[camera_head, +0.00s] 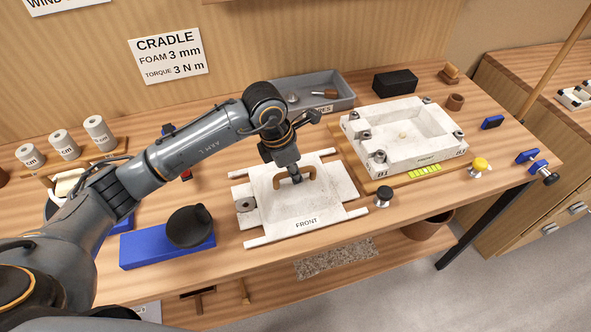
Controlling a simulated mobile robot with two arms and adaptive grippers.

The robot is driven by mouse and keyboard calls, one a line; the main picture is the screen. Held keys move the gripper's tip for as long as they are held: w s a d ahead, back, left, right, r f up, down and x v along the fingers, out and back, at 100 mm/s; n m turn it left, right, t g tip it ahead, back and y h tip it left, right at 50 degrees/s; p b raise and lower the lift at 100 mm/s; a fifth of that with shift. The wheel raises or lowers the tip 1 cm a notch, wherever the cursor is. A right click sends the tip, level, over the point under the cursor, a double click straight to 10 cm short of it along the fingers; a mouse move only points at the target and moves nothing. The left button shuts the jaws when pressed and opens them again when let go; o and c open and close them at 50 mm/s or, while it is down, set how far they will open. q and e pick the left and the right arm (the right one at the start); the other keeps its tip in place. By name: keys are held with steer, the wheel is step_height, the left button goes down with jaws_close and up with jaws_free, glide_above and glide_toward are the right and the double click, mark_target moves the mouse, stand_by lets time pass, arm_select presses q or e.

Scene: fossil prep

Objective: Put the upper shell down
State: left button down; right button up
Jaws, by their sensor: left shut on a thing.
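The upper shell (280,212) is a white slab marked FRONT with a brown arched handle (307,172) on top. It is level over two long white bars (306,225) in the middle of the bench; I cannot tell whether it rests on them or hangs just above. My left gripper (296,178) points down from above and is shut on the handle. The lower shell (415,162), an open white box with metal corner fittings, stands on a wooden board to the right. My right gripper is not in view.
A grey tray (342,99) and a black block (395,82) stand behind. A black knob (383,196) and a yellow knob (480,164) stand near the front edge. A blue pad (150,252) with a dark round object (190,227) lies left. White cylinders (98,132) stand back left.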

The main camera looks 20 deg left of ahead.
arm_select(q)
steer(key=shift+f, duration=0.25)
steer(key=c, duration=1.3)
jaws_free()
steer(key=shift+f, duration=0.15)
steer(key=shift+c, duration=0.2)
steer(key=shift+r, duration=0.4)
steer(key=b+v, duration=0.3)
steer(key=v, duration=0.7)
steer(key=shift+s+a+r+b, duration=0.1)
steer(key=shift+r+b, duration=0.15)
steer(key=shift+b, duration=0.1)
steer(key=shift+s+a+r, duration=0.1)
steer(key=shift+r, duration=0.35)
